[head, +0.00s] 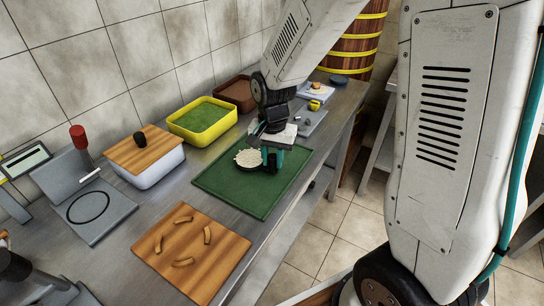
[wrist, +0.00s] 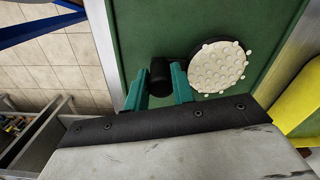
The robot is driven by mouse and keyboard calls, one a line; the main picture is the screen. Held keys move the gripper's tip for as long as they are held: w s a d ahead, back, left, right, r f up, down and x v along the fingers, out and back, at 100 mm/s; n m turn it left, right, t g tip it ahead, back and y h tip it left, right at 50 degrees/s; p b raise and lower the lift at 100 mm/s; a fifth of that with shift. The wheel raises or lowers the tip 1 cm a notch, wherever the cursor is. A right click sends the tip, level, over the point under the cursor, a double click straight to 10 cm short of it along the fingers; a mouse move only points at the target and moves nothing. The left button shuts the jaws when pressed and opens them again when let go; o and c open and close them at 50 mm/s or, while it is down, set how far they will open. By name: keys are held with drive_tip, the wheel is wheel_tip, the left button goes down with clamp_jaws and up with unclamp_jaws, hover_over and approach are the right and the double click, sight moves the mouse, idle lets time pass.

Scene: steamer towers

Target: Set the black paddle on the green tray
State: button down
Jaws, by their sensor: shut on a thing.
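The black paddle has a short dark handle (wrist: 159,77) and a round head, its dark rim showing under a cream disc (wrist: 217,68) with raised dots. In the head view the cream disc (head: 249,158) lies over the middle of the green tray (head: 222,193). My gripper (head: 272,158) points down at the tray and is shut on the paddle's handle. In the wrist view the teal fingers of my gripper (wrist: 159,88) stand on either side of the handle, with green tray surface (wrist: 140,20) around it. I cannot tell whether the paddle touches the tray.
A yellow bin (head: 204,119) and a wooden-lidded white box (head: 147,162) stand along the wall. A wooden board (head: 190,255) with several brown curved pieces lies in front. A grey plate with a ring (head: 88,207) is at left. The tray's near end is bare.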

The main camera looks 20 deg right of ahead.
drive_tip(key=shift+f, duration=0.5)
idle(0.3)
drive_tip(key=c, duration=1.4)
unclamp_jaws()
drive_tip(key=shift+c, duration=0.2)
drive_tip(key=shift+s+d, duration=0.15)
drive_tip(key=shift+r, duration=0.4)
drive_tip(key=shift+w+a+r, duration=0.15)
drive_tip(key=shift+r, duration=0.85)
drive_tip(key=shift+w+a+r, duration=0.15)
drive_tip(key=shift+a+r, duration=0.05)
drive_tip(key=shift+r, duration=0.75)
drive_tip(key=shift+w+a+r, duration=0.15)
drive_tip(key=shift+r, duration=0.85)
drive_tip(key=shift+r, duration=0.1)
